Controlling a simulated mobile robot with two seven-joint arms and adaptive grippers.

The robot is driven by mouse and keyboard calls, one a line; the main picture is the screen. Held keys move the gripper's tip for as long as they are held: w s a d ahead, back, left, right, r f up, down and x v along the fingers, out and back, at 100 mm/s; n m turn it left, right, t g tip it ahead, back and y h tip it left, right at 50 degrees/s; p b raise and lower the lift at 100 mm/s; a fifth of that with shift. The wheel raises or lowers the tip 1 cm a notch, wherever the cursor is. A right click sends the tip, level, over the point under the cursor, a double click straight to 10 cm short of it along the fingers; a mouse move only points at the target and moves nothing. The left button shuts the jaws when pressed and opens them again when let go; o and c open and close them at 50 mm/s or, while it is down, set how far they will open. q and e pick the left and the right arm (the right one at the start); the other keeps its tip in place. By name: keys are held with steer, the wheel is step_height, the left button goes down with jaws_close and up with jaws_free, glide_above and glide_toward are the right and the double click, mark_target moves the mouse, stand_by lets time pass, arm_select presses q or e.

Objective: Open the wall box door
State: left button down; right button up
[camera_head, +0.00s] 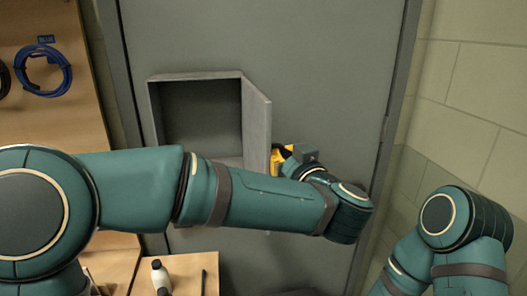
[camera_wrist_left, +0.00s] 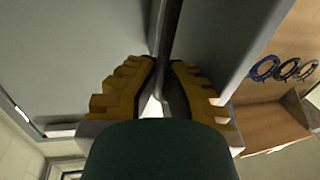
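The wall box (camera_head: 195,77) is a grey square recess set in a grey panel. Its door (camera_head: 256,122) is hinged at the right and stands swung outward, showing the dark interior. My left gripper (camera_head: 282,157), with yellow fingers, is at the door's outer edge, partly hidden by the door and my own wrist. In the left wrist view the yellow fingers (camera_wrist_left: 163,80) are close together, one on each side of the thin door edge (camera_wrist_left: 168,35), and appear shut on it. My right arm shows at the right, but its gripper is out of view.
A wooden board with a blue cable coil (camera_head: 43,72) stands at the left. A white bottle (camera_head: 160,275) stands on a wooden surface at the lower left. A pale block wall (camera_head: 480,80) bounds the right side.

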arm_select(q)
steer(key=shift+w+d+r+n+g+y+p, duration=0.1)
steer(key=shift+w+d+n+g+y+p, duration=0.2)
steer(key=shift+d+y, duration=0.2)
steer(key=shift+w+d+r+n+g+y+p, duration=0.1)
steer(key=shift+w+d+n+y+p, duration=0.2)
steer(key=shift+d, duration=0.35)
steer(key=shift+w+d+n+g+y+p, duration=0.25)
steer(key=shift+d+n+y, duration=0.15)
steer(key=shift+d+y, duration=0.15)
steer(key=c, duration=1.3)
jaws_free()
steer(key=shift+w, duration=0.1)
steer(key=shift+c, duration=0.2)
